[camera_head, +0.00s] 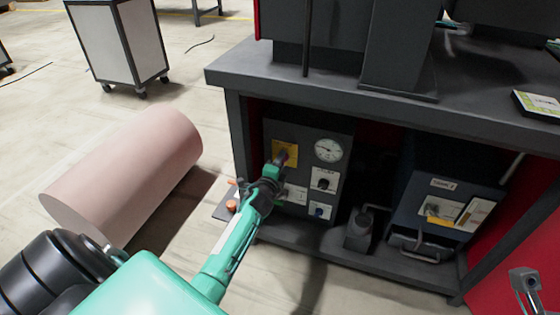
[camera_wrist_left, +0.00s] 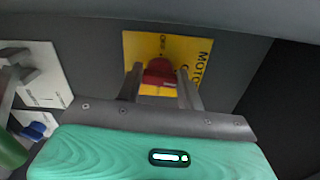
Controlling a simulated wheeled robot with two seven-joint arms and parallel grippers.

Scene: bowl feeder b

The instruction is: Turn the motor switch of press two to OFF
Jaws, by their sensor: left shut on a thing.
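The motor switch (camera_wrist_left: 158,72) is a red rotary knob on a yellow plate (camera_wrist_left: 205,50) lettered "MOTOR", seen in the left wrist view. In the head view the yellow plate (camera_head: 284,147) sits at the upper left of the grey control panel (camera_head: 342,130) under the bench. My left gripper (camera_head: 281,160) is at the switch; in the left wrist view its fingers (camera_wrist_left: 160,82) stand on either side of the red knob, closed on it. The knob's exact pointing is partly hidden by the fingers. My right gripper (camera_head: 526,285) shows only in part at the lower right corner.
A round gauge (camera_head: 328,150), a black knob (camera_head: 323,184) and a blue knob (camera_head: 318,211) share the panel. The bench top (camera_head: 290,82) overhangs it. A dark unit (camera_head: 440,197) stands right on the lower shelf. A pinkish roll (camera_head: 125,175) lies left on the floor.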

